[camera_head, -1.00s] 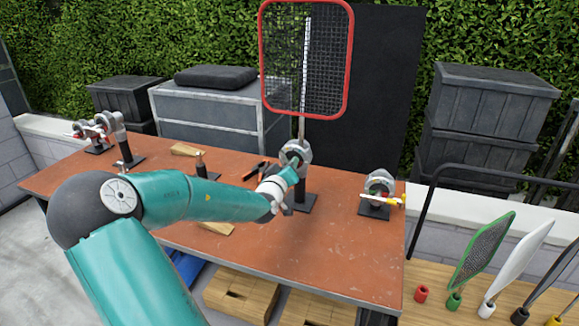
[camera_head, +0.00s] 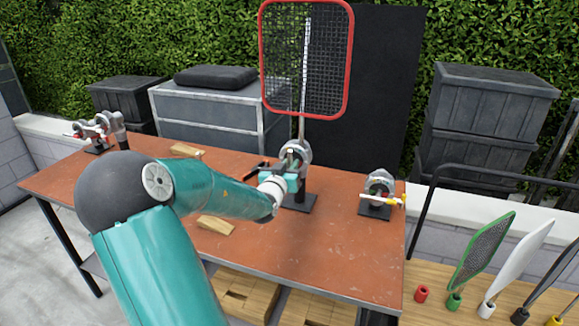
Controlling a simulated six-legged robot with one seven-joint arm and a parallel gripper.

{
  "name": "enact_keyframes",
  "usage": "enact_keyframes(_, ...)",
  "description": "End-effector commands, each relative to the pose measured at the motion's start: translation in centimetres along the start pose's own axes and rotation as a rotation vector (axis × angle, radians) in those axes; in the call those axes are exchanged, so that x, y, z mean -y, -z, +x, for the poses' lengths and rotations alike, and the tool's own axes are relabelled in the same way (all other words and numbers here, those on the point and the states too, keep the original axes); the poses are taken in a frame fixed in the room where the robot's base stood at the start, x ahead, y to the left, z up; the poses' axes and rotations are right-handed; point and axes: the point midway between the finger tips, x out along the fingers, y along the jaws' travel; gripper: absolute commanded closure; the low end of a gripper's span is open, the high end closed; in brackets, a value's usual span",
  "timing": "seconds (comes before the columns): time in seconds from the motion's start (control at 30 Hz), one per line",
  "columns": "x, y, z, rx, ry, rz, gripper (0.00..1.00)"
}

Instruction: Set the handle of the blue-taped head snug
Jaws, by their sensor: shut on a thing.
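A grey round grip head (camera_head: 297,152) stands on a black post near the middle of the orange-brown bench. It holds the rod of a red-framed black mesh flag (camera_head: 306,60) upright. My gripper (camera_head: 292,181) is at the front of this head, shut on its handle, which is mostly hidden behind the fingers and wrist. I cannot make out blue tape on this head. Another grip head (camera_head: 380,185) stands apart at the right end of the bench, with a pale and yellow handle.
More grip heads (camera_head: 97,128) with red parts stand at the bench's far left. Wooden wedges (camera_head: 215,225) and dark tools lie on the bench (camera_head: 330,250). Colour-ended flags (camera_head: 484,248) stand in a rack at the right. Dark crates (camera_head: 478,125) are stacked behind.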

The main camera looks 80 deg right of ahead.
Motion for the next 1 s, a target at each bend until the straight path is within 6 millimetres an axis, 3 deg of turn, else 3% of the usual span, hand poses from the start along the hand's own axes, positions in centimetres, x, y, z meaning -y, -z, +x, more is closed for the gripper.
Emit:
enact_keyframes(0.3, 0.1, 0.1, 0.0, -0.002, 0.001, 0.001, 1.00)
enact_keyframes(0.33, 0.1, 0.1, 0.0, -0.002, 0.001, 0.001, 0.76)
enact_keyframes(0.43, 0.0, 0.1, 0.0, -0.002, 0.001, 0.000, 0.59)
enact_keyframes(0.77, 0.0, 0.0, -0.2, -0.001, 0.001, 0.000, 0.59)
enact_keyframes(1.0, 0.1, 0.1, -3.5, 0.000, 0.003, 0.003, 0.59)
